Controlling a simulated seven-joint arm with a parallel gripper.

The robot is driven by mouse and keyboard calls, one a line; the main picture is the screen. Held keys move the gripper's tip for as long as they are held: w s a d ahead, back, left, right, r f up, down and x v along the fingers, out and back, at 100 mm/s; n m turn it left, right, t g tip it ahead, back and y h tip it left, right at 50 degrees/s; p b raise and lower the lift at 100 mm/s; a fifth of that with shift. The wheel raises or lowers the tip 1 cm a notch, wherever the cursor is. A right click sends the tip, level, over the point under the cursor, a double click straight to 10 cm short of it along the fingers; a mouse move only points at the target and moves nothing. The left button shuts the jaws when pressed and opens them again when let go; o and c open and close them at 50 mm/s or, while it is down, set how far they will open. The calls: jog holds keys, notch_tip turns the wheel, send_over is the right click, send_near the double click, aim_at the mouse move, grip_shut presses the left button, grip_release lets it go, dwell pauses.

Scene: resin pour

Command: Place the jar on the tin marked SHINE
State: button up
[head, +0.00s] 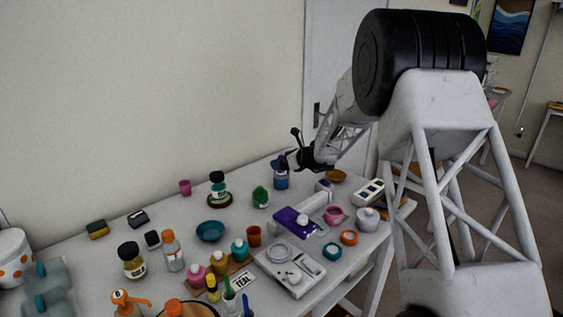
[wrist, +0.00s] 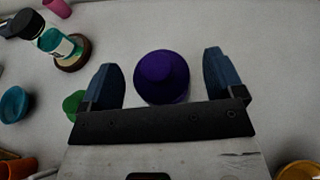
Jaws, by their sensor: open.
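A jar with a dark purple lid (wrist: 162,80) stands between the two fingers of my gripper (wrist: 160,62) in the wrist view. The fingers are open, with a gap visible on both sides of the lid. In the head view this jar (head: 281,179) has a blue body and stands upright near the back edge of the table, and my gripper (head: 290,161) is at its top. The fingers' height against the lid is hard to tell. I cannot read SHINE on anything, so I cannot tell which thing is that tin.
A teal-labelled, dark-lidded bottle (head: 217,186) stands on a brown disc (head: 229,200). A green item (head: 261,197), teal bowl (head: 210,231) and orange cup (head: 254,237) are nearer. A brown dish (head: 336,176) is to the jar's right. The front of the table is crowded with bottles.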

jog(key=v, duration=1.1)
jog(key=shift+s, duration=0.1)
dwell(0.5)
jog(key=s+d+r+n+g+h, duration=0.1)
jog(key=s+r+n, duration=0.25)
jog(key=s, duration=0.65)
jog(key=s+d+r+n+g+h, duration=0.1)
jog(key=s+r+n+g, duration=0.3)
jog(key=s, duration=0.6)
jog(key=s+d+r+n+t+h, duration=0.1)
jog(key=s+r+n+h, duration=0.3)
jog(key=s, duration=0.6)
jog(key=s+d+f+n+h, duration=0.1)
jog(key=s+d+n, duration=0.2)
jog(key=s, duration=0.7)
jog(key=s+d+f+n+h, duration=0.1)
jog(key=s+d+n, duration=0.3)
jog(key=s, duration=0.6)
jog(key=s+d+f+n+h, duration=0.1)
jog(key=s+d+n+h, duration=0.2)
jog(key=s+n, duration=0.3)
jog(key=s, duration=0.4)
jog(key=shift+s+d+g, duration=0.15)
jog(key=shift+d+g, duration=0.1)
jog(key=shift+g, duration=0.05)
